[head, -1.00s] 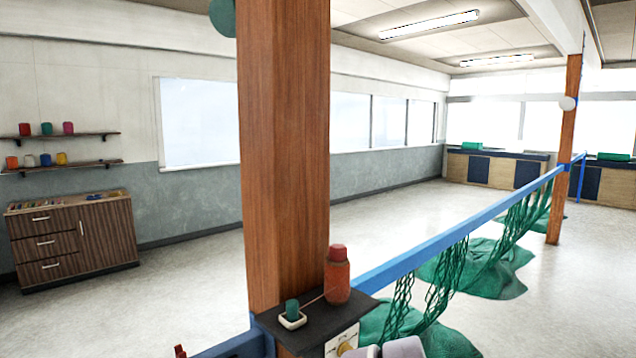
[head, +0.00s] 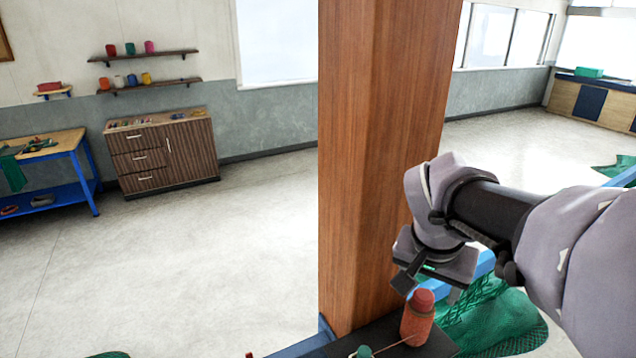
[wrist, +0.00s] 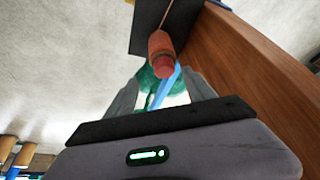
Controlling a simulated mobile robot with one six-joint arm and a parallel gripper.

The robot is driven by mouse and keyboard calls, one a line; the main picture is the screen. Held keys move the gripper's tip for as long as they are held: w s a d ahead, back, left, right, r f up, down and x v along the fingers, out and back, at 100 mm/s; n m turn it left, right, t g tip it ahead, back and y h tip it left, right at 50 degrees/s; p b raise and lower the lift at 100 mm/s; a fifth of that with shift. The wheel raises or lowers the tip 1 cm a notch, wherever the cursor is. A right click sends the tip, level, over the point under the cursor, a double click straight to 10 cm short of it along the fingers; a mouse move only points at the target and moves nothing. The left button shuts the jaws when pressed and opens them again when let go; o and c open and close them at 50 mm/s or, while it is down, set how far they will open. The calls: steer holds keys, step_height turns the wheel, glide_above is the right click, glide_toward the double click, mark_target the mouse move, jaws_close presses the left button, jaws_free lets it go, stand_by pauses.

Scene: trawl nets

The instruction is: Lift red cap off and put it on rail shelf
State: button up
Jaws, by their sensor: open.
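An orange-red bottle (head: 417,326) with a red cap (head: 423,299) on top stands upright on a dark shelf (head: 395,345) fixed to the wooden post. My gripper (head: 430,285) is open and empty, pointing down just above the cap. In the wrist view the cap (wrist: 162,68) and bottle (wrist: 158,43) lie ahead of the open fingers, apart from them. A small green object (head: 364,352) shows at the bottom edge beside the bottle, mostly cut off.
The thick wooden post (head: 385,150) rises close to my arm's left. A blue rail (head: 484,263) with green netting (head: 495,315) runs behind the arm. A drawer cabinet (head: 162,155) and a workbench (head: 45,165) stand far left. The floor between is clear.

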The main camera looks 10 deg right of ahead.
mark_target(423, 297)
steer(key=shift+x, duration=0.95)
steer(key=shift+w+f+b, duration=0.15)
steer(key=shift+f+b, duration=0.3)
steer(key=shift+b, duration=0.05)
steer(key=b+x, duration=0.1)
steer(key=x, duration=0.1)
steer(key=b+x, duration=0.1)
steer(key=x, duration=0.1)
steer(key=shift+w+f, duration=0.1)
steer(key=shift+w, duration=0.5)
steer(key=shift+s+r, duration=0.25)
steer(key=shift+s, duration=0.05)
steer(key=c, duration=0.4)
jaws_close()
